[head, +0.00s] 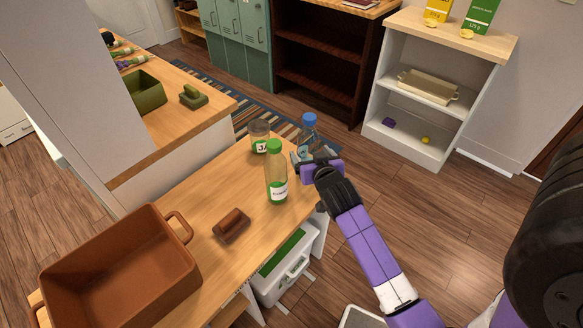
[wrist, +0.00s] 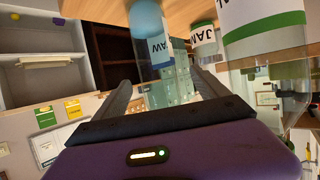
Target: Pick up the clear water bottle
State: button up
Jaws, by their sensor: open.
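The clear water bottle (head: 308,138) has a blue cap and stands upright near the far right corner of the wooden table. My gripper (head: 309,160) is open, low at the near side of this bottle. In the wrist view, the bottle (wrist: 155,48) shows upside down with part of its label, lying between the two spread fingers of my gripper (wrist: 160,80). I cannot tell whether either finger touches it. The gripper hides the bottle's lower part in the head view.
A green-capped bottle (head: 276,180) stands close to the left of my gripper, with a jam jar (head: 259,135) behind it. A brown brush-like block (head: 231,226) and a large brown bin (head: 120,270) are nearer. A white shelf (head: 410,120) stands beyond open floor.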

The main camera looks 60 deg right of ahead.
jog(key=shift+x, duration=1.35)
jog(key=shift+d+p+x, duration=0.2)
jog(key=shift+p+x, duration=0.6)
jog(key=shift+x, duration=1.8)
jog(key=shift+s+r, duration=0.1)
jog(key=shift+s, duration=0.05)
jog(key=c, duration=1.6)
jog(key=shift+r, duration=0.1)
notch_tip(320, 180, up, 20)
jog(key=shift+f, duration=0.1)
